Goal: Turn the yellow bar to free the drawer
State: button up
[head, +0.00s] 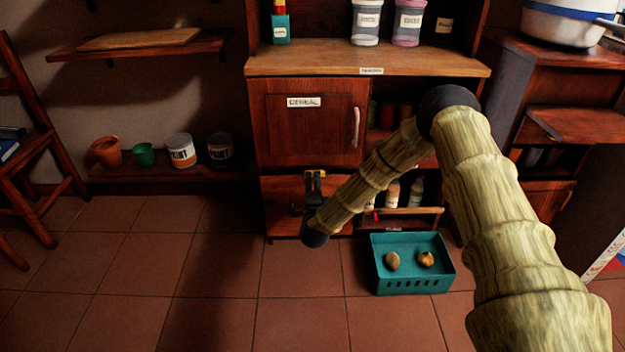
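The drawer (281,193) is the low reddish-brown wooden front under the door labelled CEREAL; its right part is hidden by my arm. My gripper (312,190) is a dark shape at the drawer front, right by the yellow piece. Whether it touches the piece, and whether its fingers are open or shut, I cannot tell.
A teal basket (412,281) with two roundish items stands on the tiled floor, right of the drawer. Bottles (392,194) stand on an open low shelf beside the drawer. Pots and paint cans (181,151) line a low shelf at left. The floor at front left is clear.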

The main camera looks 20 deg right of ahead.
jog(key=v, duration=0.8)
jog(key=shift+s, duration=0.3)
jog(key=shift+a, duration=0.15)
jog(key=s+a+f+n+g+y, duration=0.35)
jog(key=s+f+n, duration=0.25)
jog(key=s+f, duration=0.4)
jog(key=s+a+f+n+g+y, duration=0.35)
jog(key=s+f+n, duration=0.35)
jog(key=s, duration=0.4)
jog(key=s+d+f+n+g+h, duration=0.1)
jog(key=s+d+n+g, duration=0.2)
jog(key=s, duration=0.7)
jog(key=s+d+f+n+g, duration=0.15)
jog(key=s+g, duration=0.25)
jog(key=s, duration=0.6)
jog(key=s+d+n+g+h, duration=0.1)
jog(key=s+n+g, duration=0.25)
jog(key=s, duration=0.75)
notch_tip(320, 180, up, 33)
jog(key=p, duration=3.4)
jog(key=shift+w, duration=0.35)
jog(key=shift+r, duration=0.15)
jog(key=shift+c, duration=0.7)
